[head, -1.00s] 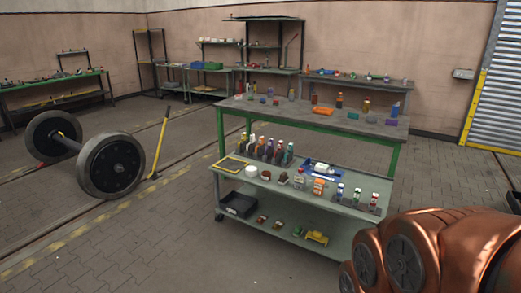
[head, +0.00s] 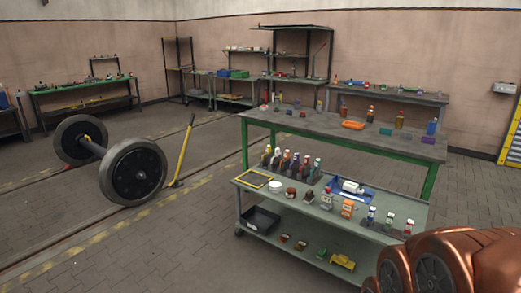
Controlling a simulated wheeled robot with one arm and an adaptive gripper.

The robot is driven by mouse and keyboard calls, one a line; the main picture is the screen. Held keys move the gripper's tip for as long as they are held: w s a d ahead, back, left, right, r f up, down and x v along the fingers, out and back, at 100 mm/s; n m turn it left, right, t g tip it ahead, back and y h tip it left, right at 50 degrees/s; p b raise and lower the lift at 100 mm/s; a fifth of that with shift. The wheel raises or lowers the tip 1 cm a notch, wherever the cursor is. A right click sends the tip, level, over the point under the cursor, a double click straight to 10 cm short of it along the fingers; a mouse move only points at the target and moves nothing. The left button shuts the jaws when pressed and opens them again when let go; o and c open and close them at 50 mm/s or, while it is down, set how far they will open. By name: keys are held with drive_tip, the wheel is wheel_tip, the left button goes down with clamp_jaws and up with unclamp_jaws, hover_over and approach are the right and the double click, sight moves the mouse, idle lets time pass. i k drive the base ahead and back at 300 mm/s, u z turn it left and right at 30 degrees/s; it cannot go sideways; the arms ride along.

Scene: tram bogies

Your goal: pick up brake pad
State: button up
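No thing here is plain enough to name as the brake pad; the parts are too small to tell. Several small parts stand on the green workbench (head: 330,128) and on the grey-green trolley (head: 240,183) in front of it. Small red-brown parts (head: 284,238) lie on the trolley's bottom shelf, and one of them may be a brake pad. My copper-coloured arm (head: 482,262) fills the bottom right corner. My gripper is outside the picture.
A wheelset (head: 135,172) stands on the rails at the left, with a yellow lever (head: 183,150) beside it. A black bin (head: 262,219) sits on the trolley's bottom shelf. Shelves and benches line the back wall. The paved floor in front is clear.

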sight(285, 164)
drive_tip(key=u, duration=0.15)
drive_tip(key=i, duration=2.2)
drive_tip(key=u, duration=0.3)
drive_tip(key=i, duration=1.65)
drive_tip(key=u, duration=0.1)
